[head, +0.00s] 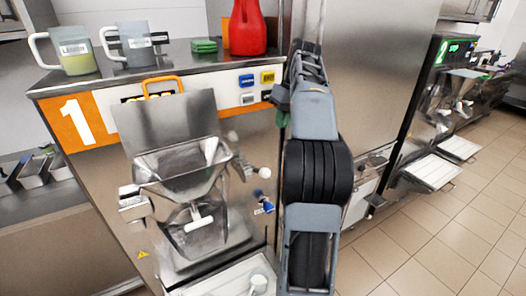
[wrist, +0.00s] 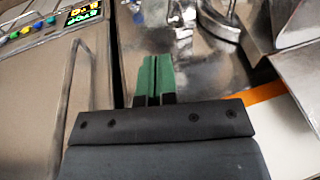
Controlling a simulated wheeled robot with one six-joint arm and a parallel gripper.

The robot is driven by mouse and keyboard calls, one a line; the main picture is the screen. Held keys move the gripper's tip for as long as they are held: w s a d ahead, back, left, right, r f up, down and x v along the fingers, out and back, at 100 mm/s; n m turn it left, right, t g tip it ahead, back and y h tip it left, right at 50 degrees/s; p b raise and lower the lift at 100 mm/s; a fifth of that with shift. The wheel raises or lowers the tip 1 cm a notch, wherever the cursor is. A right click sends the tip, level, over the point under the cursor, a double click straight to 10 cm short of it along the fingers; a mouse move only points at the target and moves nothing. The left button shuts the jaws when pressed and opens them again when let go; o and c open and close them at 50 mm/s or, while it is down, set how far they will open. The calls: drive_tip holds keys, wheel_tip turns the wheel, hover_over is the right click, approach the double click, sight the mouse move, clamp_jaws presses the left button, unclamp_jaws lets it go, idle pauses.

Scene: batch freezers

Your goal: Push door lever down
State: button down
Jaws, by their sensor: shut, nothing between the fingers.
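The number 1 batch freezer (head: 85,122) stands at the left in the head view, with a steel hopper and a front door (head: 190,235). A white T-shaped handle (head: 197,217) shows on the door. A rod with a white knob (head: 264,172) and a blue-and-white knob (head: 262,198) stick out at the right of the door; I cannot tell which part is the door lever. My gripper (head: 281,118) is by the machine's upper right front edge, above these knobs and apart from them. Its green fingers (wrist: 155,78) are together and empty in the wrist view.
Two mugs (head: 78,52) (head: 135,45), a green stack (head: 204,46) and a red jug (head: 247,28) stand on the machine's top. Machine number 2 (head: 438,60) stands at the right; tiled floor (head: 430,240) is clear.

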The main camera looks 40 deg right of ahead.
drive_tip(key=shift+d+r, duration=0.2)
drive_tip(key=shift+d, duration=0.3)
drive_tip(key=shift+a, duration=0.1)
drive_tip(key=b, duration=0.2)
hover_over(258, 172)
drive_tip(key=s+d, duration=0.3)
drive_tip(key=shift+f, duration=5.9)
drive_tip(key=shift+w+a+f, duration=0.1)
drive_tip(key=shift+w+a, duration=0.1)
drive_tip(key=shift+a, duration=0.05)
